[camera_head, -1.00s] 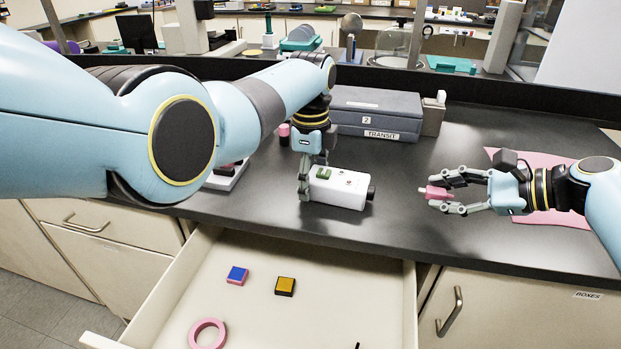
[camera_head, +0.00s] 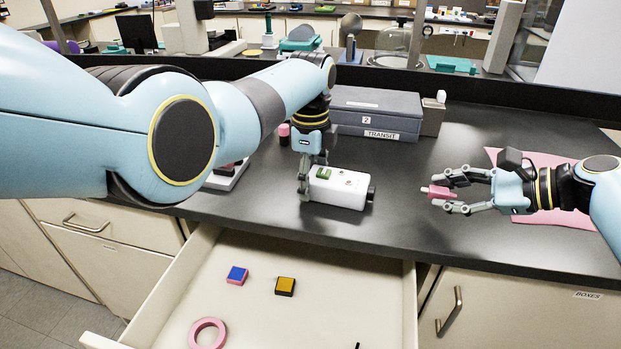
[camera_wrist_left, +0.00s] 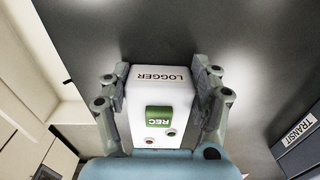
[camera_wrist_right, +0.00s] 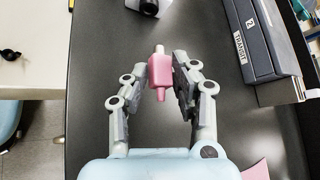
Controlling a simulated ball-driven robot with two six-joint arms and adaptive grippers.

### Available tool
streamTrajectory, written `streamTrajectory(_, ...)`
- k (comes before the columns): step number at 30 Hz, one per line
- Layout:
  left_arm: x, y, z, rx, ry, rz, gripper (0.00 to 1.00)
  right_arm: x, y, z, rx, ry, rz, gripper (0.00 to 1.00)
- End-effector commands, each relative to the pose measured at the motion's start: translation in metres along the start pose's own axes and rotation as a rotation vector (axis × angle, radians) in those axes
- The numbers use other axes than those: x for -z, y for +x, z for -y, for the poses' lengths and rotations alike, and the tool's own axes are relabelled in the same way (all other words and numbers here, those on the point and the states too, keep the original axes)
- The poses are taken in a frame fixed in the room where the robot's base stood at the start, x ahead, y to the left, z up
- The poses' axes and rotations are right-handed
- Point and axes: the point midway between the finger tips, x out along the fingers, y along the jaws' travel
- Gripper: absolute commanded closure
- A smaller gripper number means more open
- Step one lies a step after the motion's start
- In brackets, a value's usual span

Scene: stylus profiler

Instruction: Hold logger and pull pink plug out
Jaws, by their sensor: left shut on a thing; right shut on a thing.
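The logger (camera_head: 339,187) is a white box with a green REC patch and a dark socket end facing right. It lies on the black bench. My left gripper (camera_head: 305,186) is shut on its left part from above. In the left wrist view the logger (camera_wrist_left: 160,100) sits between both fingers (camera_wrist_left: 158,95). The pink plug (camera_head: 436,192), with a pale tip pointing left, is apart from the logger, to its right. My right gripper (camera_head: 452,193) is shut on it. The right wrist view shows the plug (camera_wrist_right: 160,75) between the fingertips (camera_wrist_right: 161,75), with the logger's end (camera_wrist_right: 148,6) beyond.
A grey TRANSIT case (camera_head: 375,112) stands behind the logger. A pink mat (camera_head: 555,217) lies under my right arm. An open drawer (camera_head: 330,268) in front holds a pink ring (camera_head: 207,334) and small blocks. Bare bench lies between logger and plug.

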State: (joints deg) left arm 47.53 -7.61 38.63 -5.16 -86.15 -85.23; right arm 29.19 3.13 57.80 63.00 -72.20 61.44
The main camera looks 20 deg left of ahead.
Motion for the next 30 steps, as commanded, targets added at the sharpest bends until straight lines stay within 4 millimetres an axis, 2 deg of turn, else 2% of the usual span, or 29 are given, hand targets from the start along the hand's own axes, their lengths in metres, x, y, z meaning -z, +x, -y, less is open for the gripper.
streamTrajectory(3, 0.0, 0.0, 0.0, 0.0, 0.0, 0.0, 0.95, 0.0, 0.0, 0.0, 0.0, 0.0, 0.0, 1.0)
streamTrajectory(4, 0.0, 0.0, 0.0, 0.0, 0.0, 0.0, 0.36, 0.0, 0.0, 0.0, 0.0, 0.0, 0.0, 1.0)
streamTrajectory(10, 0.0, 0.0, 0.0, 0.0, 0.0, 0.0, 0.1, 0.0, 0.0, 0.0, 0.0, 0.0, 0.0, 1.0)
streamTrajectory(19, 0.0, -0.001, 0.0, 0.0, 0.0, 0.0, 0.08, 0.0, 0.0, 0.0, 0.0, 0.0, 0.0, 1.0)
streamTrajectory(22, 0.0, -0.008, 0.001, 0.003, 0.0, 0.0, 0.08, 0.0, 0.0, 0.0, 0.0, 0.0, 0.0, 1.0)
streamTrajectory(26, 0.0, -0.029, 0.001, 0.005, -0.001, -0.001, 0.08, 0.0, 0.0, 0.0, 0.0, 0.0, 0.0, 1.0)
streamTrajectory(30, 0.0, -0.062, 0.001, 0.004, -0.001, -0.001, 0.08, 0.0, 0.0, 0.0, 0.0, 0.0, 0.0, 1.0)
